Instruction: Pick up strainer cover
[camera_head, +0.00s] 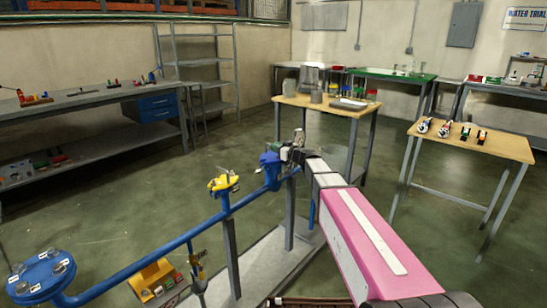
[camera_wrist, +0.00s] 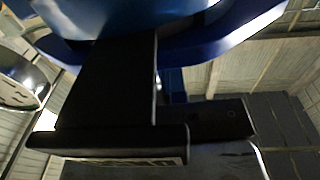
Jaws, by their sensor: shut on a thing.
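My gripper (camera_head: 286,153) is at the end of my pink and white arm, close beside the blue strainer (camera_head: 269,161) on the blue pipe in the head view. In the wrist view my dark gripper fingers (camera_wrist: 165,95) reach up to a large blue rounded part with a rim (camera_wrist: 215,40), very close to the camera. It appears to be the strainer cover, and my gripper is shut on it. The contact is partly hidden, and I cannot tell whether the cover is seated on the strainer or apart from it.
The blue pipe (camera_head: 150,260) runs from a bolted flange (camera_head: 40,277) past a yellow valve (camera_head: 223,183). A wooden table (camera_head: 325,105) with containers stands behind. Another table (camera_head: 475,148) with small parts is at the right. Open green floor lies between them.

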